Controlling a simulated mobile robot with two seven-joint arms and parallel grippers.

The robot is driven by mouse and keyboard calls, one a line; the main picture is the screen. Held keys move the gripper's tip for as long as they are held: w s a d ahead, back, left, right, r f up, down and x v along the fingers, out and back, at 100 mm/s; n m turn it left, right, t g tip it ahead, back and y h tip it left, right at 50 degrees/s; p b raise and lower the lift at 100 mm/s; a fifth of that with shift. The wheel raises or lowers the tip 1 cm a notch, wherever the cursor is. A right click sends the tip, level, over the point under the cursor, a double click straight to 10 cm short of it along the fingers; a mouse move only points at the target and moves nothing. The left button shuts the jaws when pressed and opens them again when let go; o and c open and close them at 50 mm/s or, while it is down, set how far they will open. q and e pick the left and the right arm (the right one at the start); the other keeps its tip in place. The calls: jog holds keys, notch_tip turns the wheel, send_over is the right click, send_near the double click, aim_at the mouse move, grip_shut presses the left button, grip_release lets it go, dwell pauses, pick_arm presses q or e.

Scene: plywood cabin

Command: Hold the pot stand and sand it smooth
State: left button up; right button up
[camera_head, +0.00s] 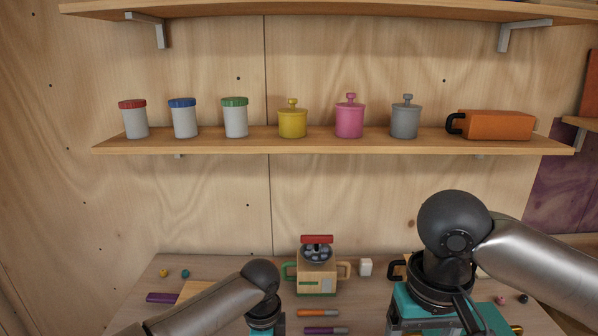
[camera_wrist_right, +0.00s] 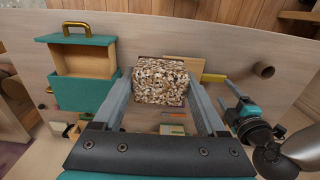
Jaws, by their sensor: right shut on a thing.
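My right gripper (camera_wrist_right: 160,88) is shut on a block with a coarse, speckled brown-and-white face (camera_wrist_right: 160,80), which looks like the sanding block. In the head view the right hand (camera_head: 440,310) is at the lower right, its fingers out of sight. A pale flat wooden piece (camera_head: 196,291), possibly the pot stand, lies on the bench partly behind my left arm. A pale wooden piece also shows behind the block in the right wrist view (camera_wrist_right: 184,66). My left gripper (camera_head: 262,325) is cut off by the bottom edge; its teal body shows in the wrist view (camera_wrist_right: 243,112), fingers unclear.
Orange (camera_head: 318,312) and purple (camera_head: 325,330) sticks lie in front. A teal box with a brass handle (camera_wrist_right: 85,92) stands open.

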pick_arm(q)
jog(key=shift+f+b, duration=5.3)
jog(key=shift+b, duration=0.1)
jog(key=shift+c, duration=0.3)
grip_shut()
